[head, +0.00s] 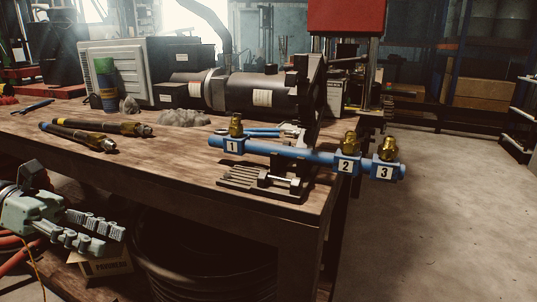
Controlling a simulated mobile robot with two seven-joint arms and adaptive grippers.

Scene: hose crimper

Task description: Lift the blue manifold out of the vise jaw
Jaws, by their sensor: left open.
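The blue manifold (305,154) is a long bar with brass fittings and blocks marked 1, 2 and 3. It lies roughly level across the vise (262,184) near the table's right corner. Its right end, with blocks 2 and 3, sticks out past the table edge. How tightly the jaw holds the bar cannot be told. My left gripper (96,232) is open and empty at the lower left, in front of the table and below its top, well apart from the manifold. My right gripper is not in view.
The wooden table (150,172) has a bare front strip left of the vise. Two dark hoses with brass ends (95,132) lie at the left. Blue-handled pliers (265,132) lie behind the manifold. A large black machine (262,93) stands at the back. Open floor (440,220) is at the right.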

